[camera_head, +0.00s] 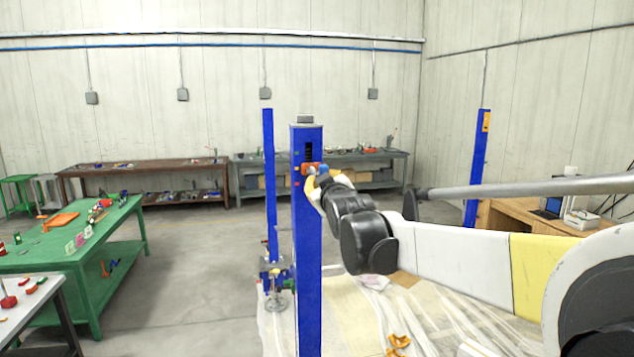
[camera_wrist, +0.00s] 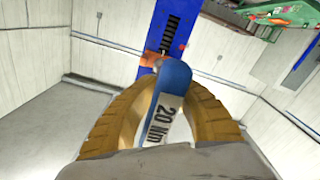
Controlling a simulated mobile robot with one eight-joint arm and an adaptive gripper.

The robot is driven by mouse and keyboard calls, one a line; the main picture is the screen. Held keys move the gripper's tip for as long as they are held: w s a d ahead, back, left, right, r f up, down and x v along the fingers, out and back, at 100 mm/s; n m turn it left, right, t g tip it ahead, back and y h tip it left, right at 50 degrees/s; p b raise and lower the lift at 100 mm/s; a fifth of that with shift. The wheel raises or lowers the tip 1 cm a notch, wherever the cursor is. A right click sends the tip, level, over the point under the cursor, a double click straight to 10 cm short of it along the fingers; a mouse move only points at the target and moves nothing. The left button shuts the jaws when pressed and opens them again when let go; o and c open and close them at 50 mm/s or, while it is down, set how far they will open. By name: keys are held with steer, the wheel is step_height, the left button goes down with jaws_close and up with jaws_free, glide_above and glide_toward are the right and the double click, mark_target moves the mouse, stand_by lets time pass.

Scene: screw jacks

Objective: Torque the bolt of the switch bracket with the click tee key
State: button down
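The click tee key (camera_wrist: 172,77) has a blue body and a white label reading "20 Nm". My gripper (camera_wrist: 168,92) has tan fingers shut around it in the wrist view. In the head view, the blue of the key (camera_head: 323,169) shows at my gripper (camera_head: 316,182), beside the column. The orange switch bracket (camera_head: 308,168) sits on the front of the tall blue column (camera_head: 308,240), near its top. The bracket (camera_wrist: 153,59) also shows just past the key's far end in the wrist view. The bolt is hidden, and I cannot tell whether the key touches it.
A dark slot (camera_wrist: 170,33) runs down the column by the bracket. A thinner blue column (camera_head: 269,180) stands behind at left. A green table (camera_head: 75,245) with small parts is at left. Benches line the back wall. Plastic sheeting (camera_head: 350,310) covers the floor.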

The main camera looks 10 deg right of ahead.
steer(key=shift+n, duration=1.3)
steer(key=shift+w+b, duration=0.2)
steer(key=shift+b, duration=0.15)
steer(key=shift+w, duration=0.35)
steer(key=shift+w, duration=0.2)
steer(key=m, duration=0.4)
steer(key=shift+m+b, duration=0.3)
steer(key=shift+m, duration=0.1)
steer(key=m, duration=0.5)
